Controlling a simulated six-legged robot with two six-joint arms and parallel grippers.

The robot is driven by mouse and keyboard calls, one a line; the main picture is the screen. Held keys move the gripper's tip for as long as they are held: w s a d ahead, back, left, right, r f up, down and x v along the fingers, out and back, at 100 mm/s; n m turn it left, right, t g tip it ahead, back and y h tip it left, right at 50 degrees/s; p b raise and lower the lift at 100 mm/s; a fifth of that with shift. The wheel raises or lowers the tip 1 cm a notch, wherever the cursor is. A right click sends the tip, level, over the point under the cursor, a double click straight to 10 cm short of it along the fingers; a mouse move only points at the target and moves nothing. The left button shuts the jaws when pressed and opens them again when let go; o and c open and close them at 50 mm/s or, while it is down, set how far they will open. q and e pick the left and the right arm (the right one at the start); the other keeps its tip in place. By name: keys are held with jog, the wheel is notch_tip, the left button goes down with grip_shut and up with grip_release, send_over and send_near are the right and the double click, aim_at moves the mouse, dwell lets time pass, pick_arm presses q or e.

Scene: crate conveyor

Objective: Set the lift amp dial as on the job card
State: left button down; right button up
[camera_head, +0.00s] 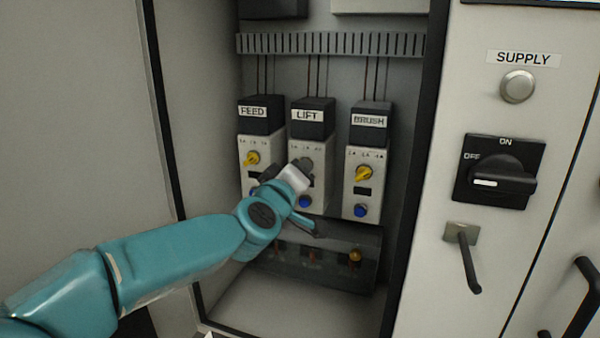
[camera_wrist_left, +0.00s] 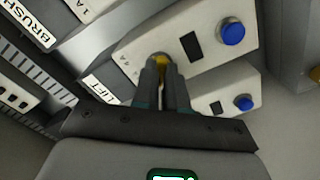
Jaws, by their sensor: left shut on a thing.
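The lift unit (camera_head: 309,150) is the middle of three white units in the open cabinet, under a black block labelled LIFT. My left gripper (camera_head: 303,166) is at its dial and hides it in the head view. In the left wrist view, the fingers of my left gripper (camera_wrist_left: 162,72) are shut on the yellow lift dial (camera_wrist_left: 160,58), and only its edge shows. A "4 A" mark is readable beside it; where the dial points cannot be told. The lift unit's blue button (camera_head: 305,202) is just below. My right gripper and the job card are not in view.
The feed unit (camera_head: 249,146) and brush unit (camera_head: 364,155), each with a yellow dial, stand close on either side. A dark trough (camera_head: 335,275) lies below. At right, the supply switch (camera_head: 497,172) has its white mark towards OFF. The cabinet's side edges flank my arm.

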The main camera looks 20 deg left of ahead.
pick_arm(q)
jog(key=c, duration=1.2)
grip_release()
jog(key=shift+s, duration=0.1)
jog(key=s, duration=1.6)
jog(key=shift+s+a, duration=0.1)
jog(key=shift+a, duration=0.2)
